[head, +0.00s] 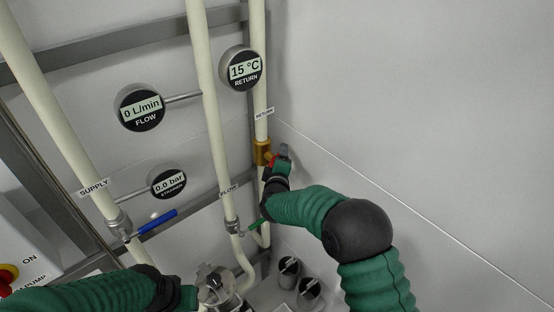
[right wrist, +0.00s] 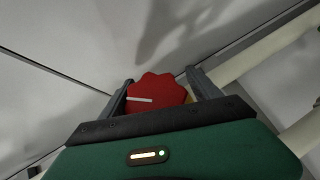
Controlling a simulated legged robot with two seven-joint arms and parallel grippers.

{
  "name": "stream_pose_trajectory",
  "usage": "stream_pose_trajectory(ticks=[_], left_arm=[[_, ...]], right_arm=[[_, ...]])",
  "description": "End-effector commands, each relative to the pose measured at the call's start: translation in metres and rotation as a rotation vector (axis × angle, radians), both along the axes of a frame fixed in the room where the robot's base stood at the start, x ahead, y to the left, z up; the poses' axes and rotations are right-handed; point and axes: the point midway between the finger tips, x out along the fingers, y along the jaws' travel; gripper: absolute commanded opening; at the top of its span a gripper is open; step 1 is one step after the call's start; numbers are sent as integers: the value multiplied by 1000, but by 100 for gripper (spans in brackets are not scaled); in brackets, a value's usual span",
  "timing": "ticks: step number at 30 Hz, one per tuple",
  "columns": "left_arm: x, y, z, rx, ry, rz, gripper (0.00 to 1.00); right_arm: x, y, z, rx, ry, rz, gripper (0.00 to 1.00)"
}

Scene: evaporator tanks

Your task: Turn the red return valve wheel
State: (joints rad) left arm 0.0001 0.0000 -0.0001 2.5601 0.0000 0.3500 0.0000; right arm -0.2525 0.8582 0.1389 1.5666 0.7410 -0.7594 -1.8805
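The red return valve wheel (right wrist: 157,94) has a lobed rim and a white mark, in the right wrist view. It sits between the two fingers of my right gripper (right wrist: 160,82). The left finger is close against its rim; a narrow gap with brass shows by the right finger. In the head view, my right gripper (head: 277,160) is at the brass valve body (head: 262,152) on the return pipe (head: 259,95), and mostly hides the wheel. My left gripper (head: 187,297) is low at the bottom edge; its fingers are not clear.
A blue lever (head: 157,221) is on the supply pipe (head: 60,130). A small green lever (head: 255,226) is on the flow pipe (head: 210,110). Round gauges (head: 139,108) stand out from the wall. A pump panel (head: 22,262) is at lower left. The right wall is bare.

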Motion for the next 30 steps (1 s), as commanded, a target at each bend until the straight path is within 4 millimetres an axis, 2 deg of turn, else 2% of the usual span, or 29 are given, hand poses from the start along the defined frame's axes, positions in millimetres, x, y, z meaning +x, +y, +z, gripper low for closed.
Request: stream_pose_trajectory(ticks=[10, 14, 17, 24, 30], left_arm=[[0, 0, 0, 0, 0, 0, 36], [0, 0, -6, 0, 0, 0, 36], [0, 0, -15, 0, 0, 0, 36], [0, 0, -36, 0, 0, 0, 36], [0, 0, -44, 0, 0, 0, 36]], right_arm=[[-1, 5, 5, -2, -8, 4, 81], [-11, 7, 7, -1, -9, 7, 81], [-31, 9, 10, -2, -10, 7, 81], [-100, 16, 27, 0, -9, 7, 81], [-144, 20, 39, 0, -6, 6, 81]])
